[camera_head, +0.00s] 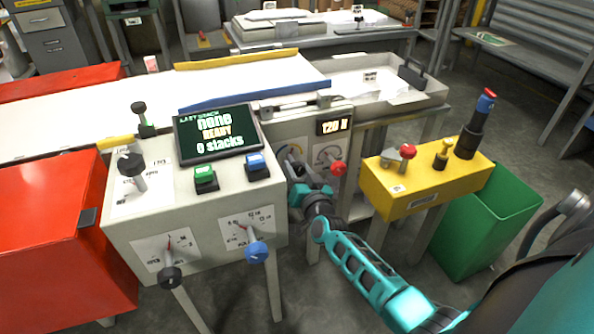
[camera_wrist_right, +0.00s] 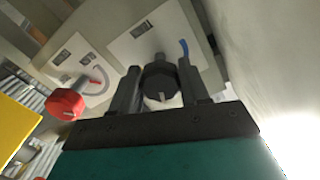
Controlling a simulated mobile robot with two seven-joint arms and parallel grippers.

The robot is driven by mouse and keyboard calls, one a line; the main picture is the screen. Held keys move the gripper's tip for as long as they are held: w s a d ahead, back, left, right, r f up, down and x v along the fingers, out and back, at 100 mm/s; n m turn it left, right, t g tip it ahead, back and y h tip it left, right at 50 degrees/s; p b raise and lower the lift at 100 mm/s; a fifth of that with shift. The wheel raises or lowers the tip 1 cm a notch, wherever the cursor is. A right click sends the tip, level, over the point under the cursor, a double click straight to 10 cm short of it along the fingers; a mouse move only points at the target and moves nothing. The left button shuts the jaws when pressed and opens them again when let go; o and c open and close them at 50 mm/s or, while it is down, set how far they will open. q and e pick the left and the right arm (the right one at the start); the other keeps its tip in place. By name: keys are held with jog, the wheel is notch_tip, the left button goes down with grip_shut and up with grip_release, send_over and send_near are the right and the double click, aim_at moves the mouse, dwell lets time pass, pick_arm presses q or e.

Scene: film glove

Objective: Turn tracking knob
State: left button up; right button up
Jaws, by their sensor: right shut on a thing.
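A black knob (camera_wrist_right: 160,86) with a light pointer mark sits between the two fingers of my right gripper (camera_wrist_right: 160,70) in the right wrist view. The gripper is shut on it. Behind it is a white dial plate (camera_wrist_right: 145,40) with a blue arc. In the head view my right gripper (camera_head: 297,188) reaches the front of the grey machine panel and hides this knob. Only part of its dial shows there. Lettering that would name the knob is too small to read. My left gripper is not in view.
A red knob (camera_head: 338,168) on the same panel sits close to the right of my gripper; it also shows in the wrist view (camera_wrist_right: 65,104). A control console (camera_head: 205,223) stands left. A yellow box (camera_head: 432,190) and green bin (camera_head: 492,225) stand right.

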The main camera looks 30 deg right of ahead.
jog(key=o, duration=1)
jog(key=shift+o, duration=0.2)
jog(key=p+v, duration=0.1)
jog(key=v, duration=0.3)
jog(key=shift+s+r+p, duration=0.1)
jog(key=shift+s+p, duration=0.1)
jog(key=shift+p, duration=0.2)
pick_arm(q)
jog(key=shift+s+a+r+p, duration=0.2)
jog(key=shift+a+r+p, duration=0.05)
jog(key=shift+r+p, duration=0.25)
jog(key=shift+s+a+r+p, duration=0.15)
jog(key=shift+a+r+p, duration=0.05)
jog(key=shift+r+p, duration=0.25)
pick_arm(e)
send_near(298, 173)
jog(key=shift+v, duration=1.15)
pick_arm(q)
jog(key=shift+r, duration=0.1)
pick_arm(e)
jog(key=shift+s, duration=0.15)
